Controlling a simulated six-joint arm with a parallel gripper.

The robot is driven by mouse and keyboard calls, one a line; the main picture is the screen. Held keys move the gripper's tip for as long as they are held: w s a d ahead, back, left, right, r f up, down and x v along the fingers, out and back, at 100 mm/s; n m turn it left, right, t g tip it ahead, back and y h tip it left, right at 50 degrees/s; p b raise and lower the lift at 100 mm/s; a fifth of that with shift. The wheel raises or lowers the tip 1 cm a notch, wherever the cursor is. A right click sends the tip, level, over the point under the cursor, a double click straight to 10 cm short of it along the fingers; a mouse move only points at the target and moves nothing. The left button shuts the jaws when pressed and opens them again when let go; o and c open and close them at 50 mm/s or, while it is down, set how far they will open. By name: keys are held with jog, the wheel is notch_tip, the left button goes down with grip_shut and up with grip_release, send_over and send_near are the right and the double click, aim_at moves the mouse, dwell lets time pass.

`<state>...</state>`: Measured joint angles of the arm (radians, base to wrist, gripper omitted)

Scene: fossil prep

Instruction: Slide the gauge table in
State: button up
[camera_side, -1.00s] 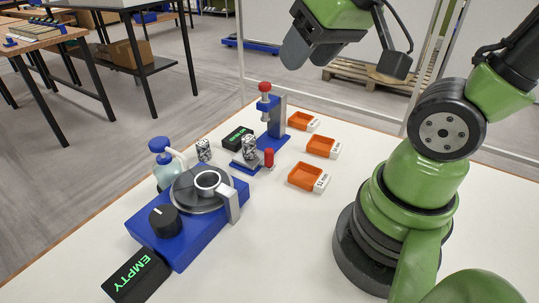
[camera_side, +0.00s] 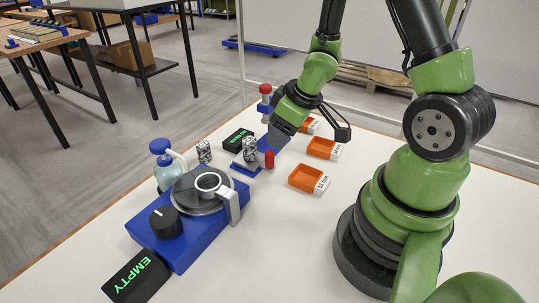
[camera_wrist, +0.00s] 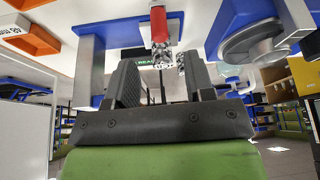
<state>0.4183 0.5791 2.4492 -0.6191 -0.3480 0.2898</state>
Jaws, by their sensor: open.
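The gauge is a blue stand with a red-topped plunger (camera_side: 265,89), partly hidden behind my gripper. Its low sliding table (camera_side: 243,164) sticks out toward the camera. A speckled core (camera_side: 250,149) stands on or beside the table, and a red upright handle (camera_side: 269,160) is at its near right. My gripper (camera_side: 277,141) is open and empty, pointing down just above the red handle. In the wrist view the red handle (camera_wrist: 159,24) shows beyond the gap between my open fingers (camera_wrist: 160,66). I cannot tell any contact.
A blue machine (camera_side: 180,245) with a round plate and black knob stands front left, by an EMPTY display (camera_side: 138,277). A bottle (camera_side: 166,165), another speckled core (camera_side: 204,152) and a dark display (camera_side: 238,141) stand left. Orange trays (camera_side: 308,178) line the right.

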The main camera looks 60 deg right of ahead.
aim_at(272, 152)
jog(key=x, duration=0.8)
jog(key=shift+f, duration=0.15)
grip_shut()
